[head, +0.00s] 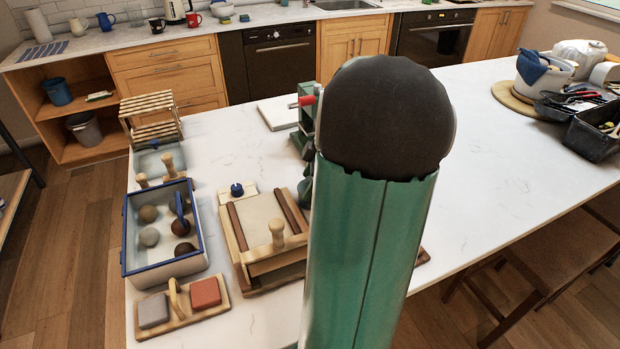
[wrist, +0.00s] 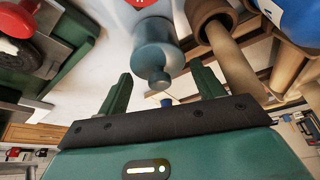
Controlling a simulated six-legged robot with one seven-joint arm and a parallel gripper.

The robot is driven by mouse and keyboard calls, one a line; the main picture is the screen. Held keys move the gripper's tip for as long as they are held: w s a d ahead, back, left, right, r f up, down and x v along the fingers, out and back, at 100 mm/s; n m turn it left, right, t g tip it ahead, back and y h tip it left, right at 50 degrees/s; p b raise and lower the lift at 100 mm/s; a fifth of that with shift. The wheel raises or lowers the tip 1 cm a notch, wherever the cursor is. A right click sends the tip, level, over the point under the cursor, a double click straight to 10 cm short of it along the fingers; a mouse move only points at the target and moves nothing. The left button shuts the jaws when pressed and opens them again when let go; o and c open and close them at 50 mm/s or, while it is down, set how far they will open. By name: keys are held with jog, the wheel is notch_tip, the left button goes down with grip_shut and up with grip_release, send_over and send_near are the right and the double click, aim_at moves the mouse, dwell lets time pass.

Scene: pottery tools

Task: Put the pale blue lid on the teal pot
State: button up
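My gripper (wrist: 163,82) shows in the wrist view with its two dark green fingers spread apart and nothing held between them. A rounded blue-grey piece (wrist: 155,44) with a narrower knobbed end lies just beyond the fingers, apart from them. I cannot tell whether it is the lid, the pot or both. A small blue knob (wrist: 166,102) shows between the fingers, farther off. In the head view my arm covers the middle of the table and hides my gripper. I cannot make out the teal pot or the pale blue lid for certain there.
A blue-rimmed tray (head: 126,240) with several balls stands at the left. A wooden press frame (head: 240,238) is beside it, and a green machine (head: 305,118) with a red handle is behind. Dark toolboxes (head: 590,138) stand far right. The right middle of the white table is clear.

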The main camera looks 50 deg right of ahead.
jog(key=v, duration=1.2)
jog(key=w+a+r+m+h, duration=0.1)
jog(key=w+a+m, duration=0.15)
jog(key=a, duration=0.85)
jog(key=w+a+r+m+h, duration=0.1)
jog(key=w+a, duration=0.3)
jog(key=a, duration=0.6)
jog(key=s+a+f+m+t, duration=0.1)
jog(key=s+a+m, duration=0.1)
jog(key=a, duration=0.7)
jog(key=s+a+f+m+t, duration=0.1)
jog(key=s+a+m, duration=0.1)
jog(key=a, duration=0.6)
jog(key=shift+s+a+f+h, duration=0.2)
jog(key=shift+s+a+h, duration=0.2)
jog(key=shift+s, duration=0.4)
